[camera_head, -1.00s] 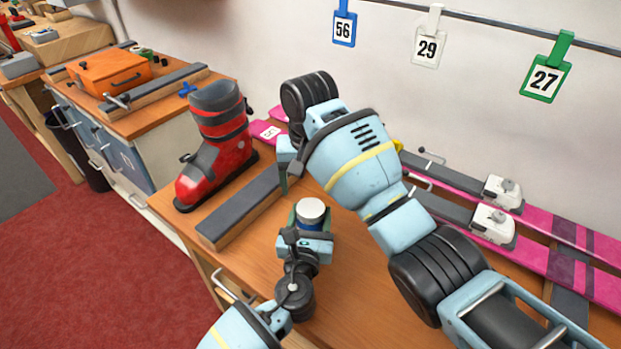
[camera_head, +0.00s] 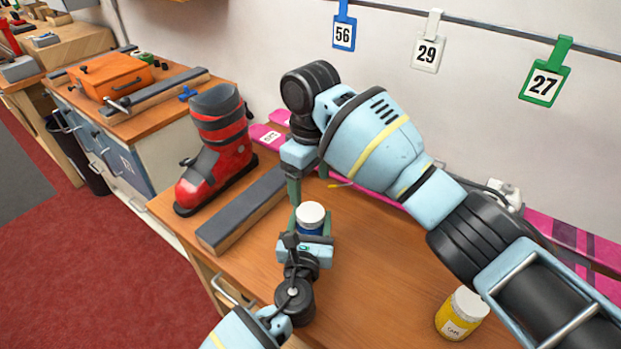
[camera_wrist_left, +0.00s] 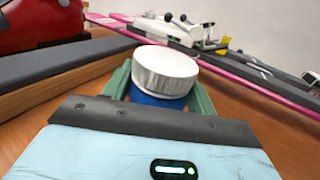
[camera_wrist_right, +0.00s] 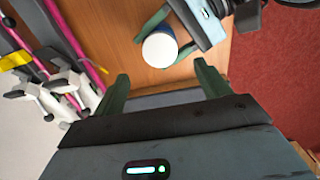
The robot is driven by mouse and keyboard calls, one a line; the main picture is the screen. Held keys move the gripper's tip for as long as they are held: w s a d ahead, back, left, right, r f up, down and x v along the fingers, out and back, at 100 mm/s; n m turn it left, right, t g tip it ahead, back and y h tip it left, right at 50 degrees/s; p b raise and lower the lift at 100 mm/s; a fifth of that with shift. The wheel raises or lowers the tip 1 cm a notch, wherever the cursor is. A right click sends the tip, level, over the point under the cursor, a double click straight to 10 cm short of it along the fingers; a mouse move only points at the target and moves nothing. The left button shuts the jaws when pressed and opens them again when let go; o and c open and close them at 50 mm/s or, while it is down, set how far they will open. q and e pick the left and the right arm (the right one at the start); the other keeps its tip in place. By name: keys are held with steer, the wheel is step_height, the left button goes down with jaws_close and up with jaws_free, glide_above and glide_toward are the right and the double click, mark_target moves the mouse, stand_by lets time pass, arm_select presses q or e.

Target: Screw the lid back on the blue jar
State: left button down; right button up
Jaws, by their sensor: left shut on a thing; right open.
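The blue jar (camera_head: 309,230) stands upright on the bench. My left gripper (camera_head: 312,224) is shut on its sides, with green fingers either side of the blue body (camera_wrist_left: 158,99). A white ribbed lid (camera_head: 311,212) rests on the jar's top; it also shows in the left wrist view (camera_wrist_left: 165,70). I cannot tell whether its thread is engaged. My right gripper (camera_head: 308,182) is open and empty, fingers pointing down, just behind and above the lid. In the right wrist view the lid (camera_wrist_right: 160,50) appears beyond and between the open fingertips (camera_wrist_right: 163,72).
A yellow jar with a pale lid (camera_head: 462,314) stands at the bench's front right. Pink skis (camera_head: 565,245) run along the back. Bench between the jars is clear.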

mark_target(311, 212)
steer(key=shift+f, duration=4)
steer(key=c, duration=1)
steer(key=o, duration=1.1)
steer(key=shift+o, duration=0.2)
steer(key=shift+r, duration=0.15)
step_height(311, 212, up, 12)
